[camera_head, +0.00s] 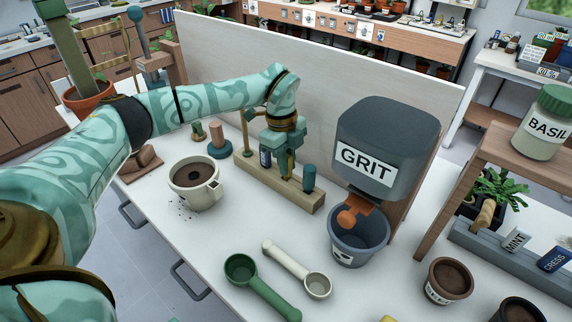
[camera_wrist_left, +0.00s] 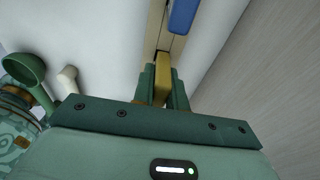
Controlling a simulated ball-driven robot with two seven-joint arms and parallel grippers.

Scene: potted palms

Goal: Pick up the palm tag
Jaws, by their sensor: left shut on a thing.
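A light wooden rack (camera_head: 311,204) stands on the white bench near the board. My left gripper (camera_head: 284,166) reaches down over the middle of it. In the left wrist view my left gripper (camera_wrist_left: 162,88) is shut on a mustard-yellow tag (camera_wrist_left: 161,80), between its two green fingers. No lettering shows on it, so I cannot read it as palm. In the head view the fingers hide this tag, and I cannot tell if it still sits in its slot. Blue pieces stand in the rack on either side of the gripper, one at the left (camera_head: 265,158) and one at the right (camera_head: 308,176).
The grey GRIT dispenser (camera_head: 390,125) stands right of the rack, above a grey bucket (camera_head: 343,249). A cream cup of soil (camera_head: 205,199) stands left. Green (camera_head: 272,296) and cream (camera_head: 289,262) scoops lie in front. MINT (camera_head: 516,240) and CRESS (camera_head: 556,259) tags stand at the far right.

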